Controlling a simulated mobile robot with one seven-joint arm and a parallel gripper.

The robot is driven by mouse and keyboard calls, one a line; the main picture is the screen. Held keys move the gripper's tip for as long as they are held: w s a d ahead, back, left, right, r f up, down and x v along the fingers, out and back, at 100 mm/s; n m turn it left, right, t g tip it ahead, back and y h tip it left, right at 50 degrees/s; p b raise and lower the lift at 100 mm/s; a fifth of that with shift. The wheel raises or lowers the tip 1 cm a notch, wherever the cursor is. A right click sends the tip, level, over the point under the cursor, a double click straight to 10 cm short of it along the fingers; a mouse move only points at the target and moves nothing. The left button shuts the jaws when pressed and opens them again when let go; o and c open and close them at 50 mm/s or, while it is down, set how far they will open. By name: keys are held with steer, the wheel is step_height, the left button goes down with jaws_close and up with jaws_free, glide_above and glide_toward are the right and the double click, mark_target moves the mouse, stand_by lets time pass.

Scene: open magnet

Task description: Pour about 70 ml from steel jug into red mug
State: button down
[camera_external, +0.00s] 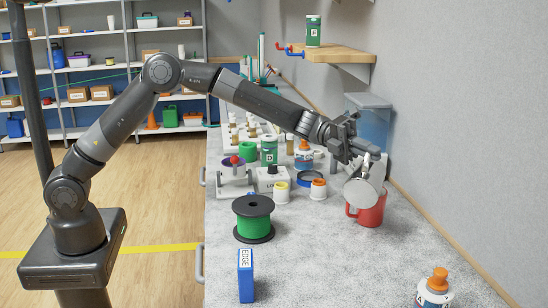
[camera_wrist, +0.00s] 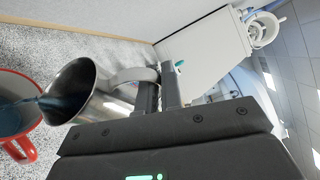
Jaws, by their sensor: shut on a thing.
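My gripper (camera_external: 366,153) is shut on the handle of the steel jug (camera_external: 364,188); the fingers (camera_wrist: 159,90) hold the handle in the wrist view. The jug (camera_wrist: 100,100) is tilted steeply, with its mouth down over the red mug (camera_external: 371,213). In the wrist view, dark blue liquid runs from the jug's lip towards the mug (camera_wrist: 27,150). Dark blue liquid also shows inside the mug, but its level is hard to judge. The mug stands upright on the grey bench, its handle to the left in the external view.
A green spool (camera_external: 253,218), a blue block marked EDGE (camera_external: 246,275) and an orange-capped bottle (camera_external: 435,288) stand on the bench (camera_external: 330,265). The wall runs close along the right. The front middle is clear.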

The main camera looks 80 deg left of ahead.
mark_target(360, 178)
steer(key=shift+w+a, duration=0.1)
steer(key=s+d, duration=0.1)
steer(key=s+d+f+m, duration=0.1)
steer(key=s+d+m+y, duration=0.1)
steer(key=shift+d+f, duration=0.25)
steer(key=shift+f, duration=0.15)
steer(key=shift+s+d+f+m+y, duration=0.25)
steer(key=shift+d+f+m+y, duration=0.05)
steer(key=shift+f+m, duration=0.35)
steer(key=shift+s+d+f+m+y, duration=0.2)
steer(key=shift+d+f+m+y, duration=0.1)
steer(key=shift+f+m, duration=0.3)
stand_by(1.0)
steer(key=shift+s+d+f+m+t+y+b, duration=0.4)
steer(key=shift+s+d+f+m+y, duration=0.55)
steer(key=shift+f, duration=0.85)
steer(key=shift+s+d+f+m+t+y+b, duration=0.2)
steer(key=shift+s+d+f+m+y+b, duration=0.3)
steer(key=shift+d+f+m, duration=1.05)
steer(key=shift+s+d+f+m+t+y+b, duration=0.35)
steer(key=shift+s+d+f+m+y, duration=0.55)
steer(key=shift+f, duration=1.1)
steer(key=shift+w+a+m+h, duration=0.1)
steer(key=shift+a+m+h, duration=0.1)
steer(key=shift+m+h, duration=0.05)
